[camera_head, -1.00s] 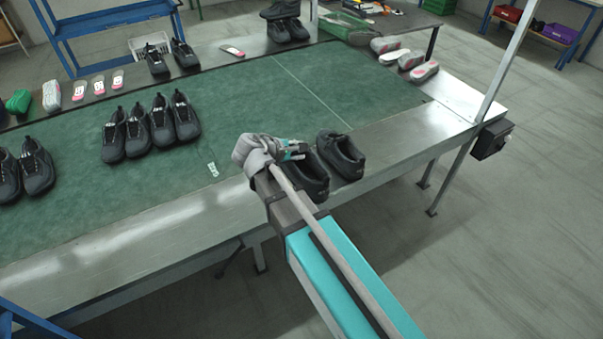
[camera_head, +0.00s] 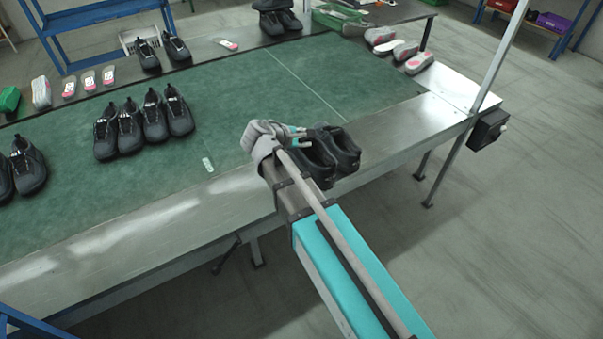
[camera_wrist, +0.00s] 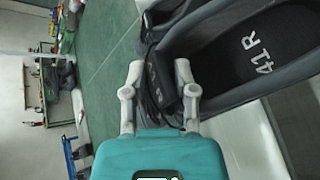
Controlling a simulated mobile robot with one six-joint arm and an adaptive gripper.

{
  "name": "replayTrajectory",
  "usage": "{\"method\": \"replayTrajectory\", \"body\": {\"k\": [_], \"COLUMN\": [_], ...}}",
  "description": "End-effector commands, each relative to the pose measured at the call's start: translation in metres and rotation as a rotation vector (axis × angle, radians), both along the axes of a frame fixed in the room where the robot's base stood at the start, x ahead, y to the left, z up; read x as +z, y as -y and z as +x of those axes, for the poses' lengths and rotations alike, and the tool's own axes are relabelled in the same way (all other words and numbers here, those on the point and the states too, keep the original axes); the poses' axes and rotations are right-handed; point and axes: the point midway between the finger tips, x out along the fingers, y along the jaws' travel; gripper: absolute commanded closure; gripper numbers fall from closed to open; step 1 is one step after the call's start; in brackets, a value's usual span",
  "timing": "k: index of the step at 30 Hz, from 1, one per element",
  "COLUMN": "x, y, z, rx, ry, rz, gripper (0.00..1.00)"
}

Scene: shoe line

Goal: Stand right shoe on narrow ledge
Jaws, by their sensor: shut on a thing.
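The right shoe (camera_head: 313,167) is black, and its insole reads "41 R" in the wrist view (camera_wrist: 262,50). My gripper (camera_head: 296,136) is shut on the upper part of this shoe. In the wrist view both fingertips (camera_wrist: 160,72) sit either side of dark shoe material beside the opening. A second black shoe (camera_head: 345,150) is close beside it on the right. The narrow ledge (camera_head: 400,130) is the bare metal strip along the table's front. The held shoe is over this strip. My arm hides part of its underside, so I cannot tell whether it touches the ledge.
A green mat (camera_head: 235,120) covers the table behind the ledge. Several black shoes (camera_head: 143,125) stand on it at the left. Insoles (camera_head: 88,81) and more shoes line the far edge. A metal post (camera_head: 500,55) rises at the right corner.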

Motion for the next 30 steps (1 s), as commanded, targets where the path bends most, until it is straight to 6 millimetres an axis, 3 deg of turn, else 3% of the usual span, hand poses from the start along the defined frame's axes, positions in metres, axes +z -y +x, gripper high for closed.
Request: {"method": "replayTrajectory", "body": {"k": [9, 15, 20, 30], "x": [-0.005, -0.006, -0.006, -0.006], "y": [0.066, 0.097, 0.106, 0.106], "z": [0.043, 0.058, 0.063, 0.063], "rx": [-0.048, -0.067, -0.073, -0.072], "ry": [-0.003, -0.003, -0.004, -0.003], "rz": [-0.007, -0.01, -0.012, -0.012], "gripper": [1.0, 1.0, 1.0, 1.0]}}
